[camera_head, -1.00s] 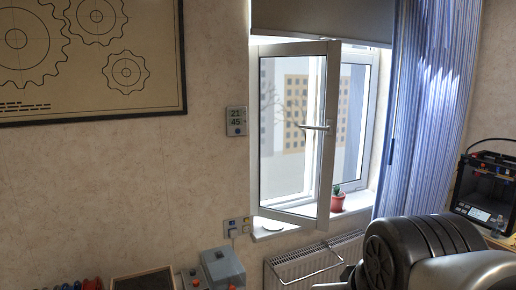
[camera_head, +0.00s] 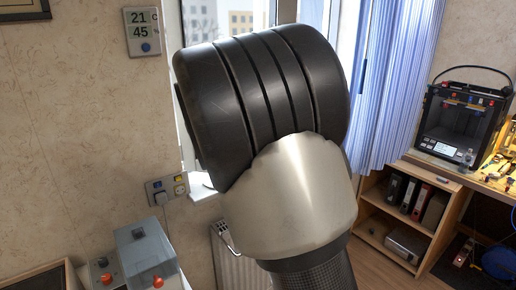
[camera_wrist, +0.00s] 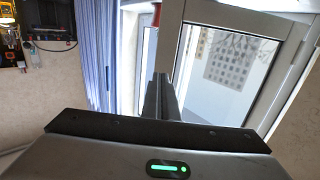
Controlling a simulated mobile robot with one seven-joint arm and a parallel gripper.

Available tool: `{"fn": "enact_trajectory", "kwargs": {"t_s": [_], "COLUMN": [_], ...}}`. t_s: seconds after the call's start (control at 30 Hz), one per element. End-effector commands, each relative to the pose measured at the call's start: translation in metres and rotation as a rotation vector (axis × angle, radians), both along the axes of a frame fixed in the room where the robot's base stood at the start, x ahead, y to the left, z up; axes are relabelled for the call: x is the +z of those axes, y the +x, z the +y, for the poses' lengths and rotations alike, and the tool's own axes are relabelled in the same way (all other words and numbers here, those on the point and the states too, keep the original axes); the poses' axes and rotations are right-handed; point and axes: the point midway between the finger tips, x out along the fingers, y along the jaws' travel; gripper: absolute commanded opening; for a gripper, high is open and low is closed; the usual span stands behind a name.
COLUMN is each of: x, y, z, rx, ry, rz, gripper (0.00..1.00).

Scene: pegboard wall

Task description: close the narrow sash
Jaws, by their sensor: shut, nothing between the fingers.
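The narrow sash (camera_wrist: 245,20) is a white-framed glass pane in the upper right of the wrist view, which is turned upside down. It stands swung open, with buildings showing through its glass. In the head view my arm covers most of the window, and the sash handle is hidden. My gripper (camera_wrist: 162,80) is shut and empty, its dark fingers pointing toward the window near the sash's free edge. I cannot tell whether they touch the frame. The gripper is hidden behind my arm in the head view.
A blue curtain (camera_head: 395,90) hangs right of the window. A red plant pot (camera_wrist: 156,14) is near the sash. A radiator (camera_head: 228,260) sits below the window. A 3D printer (camera_head: 465,120) stands on the right bench. A grey box (camera_head: 145,255) is at lower left.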

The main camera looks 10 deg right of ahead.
Motion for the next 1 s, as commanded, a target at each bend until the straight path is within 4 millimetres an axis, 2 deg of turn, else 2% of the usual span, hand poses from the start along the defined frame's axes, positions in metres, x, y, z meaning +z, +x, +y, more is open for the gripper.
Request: {"fn": "enact_trajectory", "kwargs": {"t_s": [0.17, 0.27, 0.7, 0.8, 1.0], "x": [0.002, 0.003, 0.002, 0.002, 0.002], "y": [0.005, 0.016, 0.096, 0.109, 0.122], "z": [-0.006, -0.012, -0.054, -0.06, -0.067], "rx": [-0.018, -0.018, -0.017, -0.015, -0.015], "ry": [-0.043, -0.045, -0.042, -0.043, -0.041], "rz": [-0.035, -0.035, -0.033, -0.033, -0.033], "gripper": [0.0, 0.0, 0.0, 0.0, 0.0]}}
